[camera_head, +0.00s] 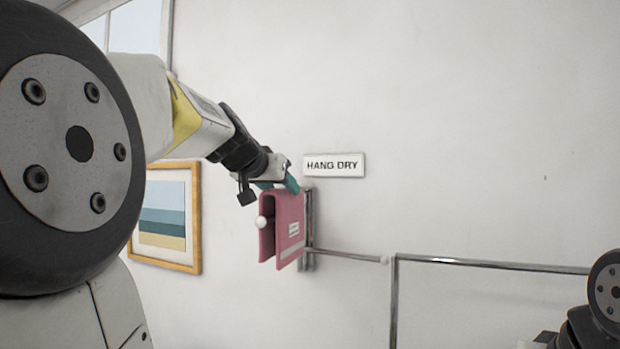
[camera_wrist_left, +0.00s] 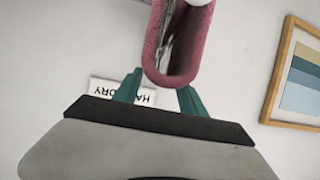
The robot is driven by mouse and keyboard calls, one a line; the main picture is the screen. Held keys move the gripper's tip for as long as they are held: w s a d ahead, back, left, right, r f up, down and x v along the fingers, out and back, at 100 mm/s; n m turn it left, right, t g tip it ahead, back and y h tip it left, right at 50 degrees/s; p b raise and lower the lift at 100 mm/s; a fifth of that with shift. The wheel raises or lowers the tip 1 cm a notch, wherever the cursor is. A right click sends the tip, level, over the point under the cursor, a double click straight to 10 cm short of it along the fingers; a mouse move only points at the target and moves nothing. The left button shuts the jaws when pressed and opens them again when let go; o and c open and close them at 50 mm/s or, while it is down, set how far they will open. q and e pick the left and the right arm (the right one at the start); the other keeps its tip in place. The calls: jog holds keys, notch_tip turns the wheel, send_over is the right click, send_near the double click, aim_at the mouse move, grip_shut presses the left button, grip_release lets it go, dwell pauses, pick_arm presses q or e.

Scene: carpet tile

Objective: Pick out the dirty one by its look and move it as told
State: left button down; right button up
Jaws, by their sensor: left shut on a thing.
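A pink folded cloth (camera_head: 289,225) with a pale stripe and a small white label hangs over a rail by the wall, under the "HANG DRY" sign (camera_head: 334,165). My left gripper (camera_head: 291,184) is at the top of the cloth, with its teal fingers shut on it. In the left wrist view the pink cloth (camera_wrist_left: 170,79) shows as a rounded fold between the fingertips of my left gripper (camera_wrist_left: 158,92). No clear stain can be made out on the cloth. My right gripper is not in view.
A metal rail (camera_head: 470,262) runs along the wall to the right, bare where it shows. A white end knob (camera_head: 262,222) sticks out in front of the cloth. A framed picture (camera_head: 197,220) hangs at left.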

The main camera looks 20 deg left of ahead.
pick_arm(q)
jog(key=shift+f, duration=1.95)
jog(key=c, duration=0.6)
grip_release()
jog(key=shift+s, duration=0.1)
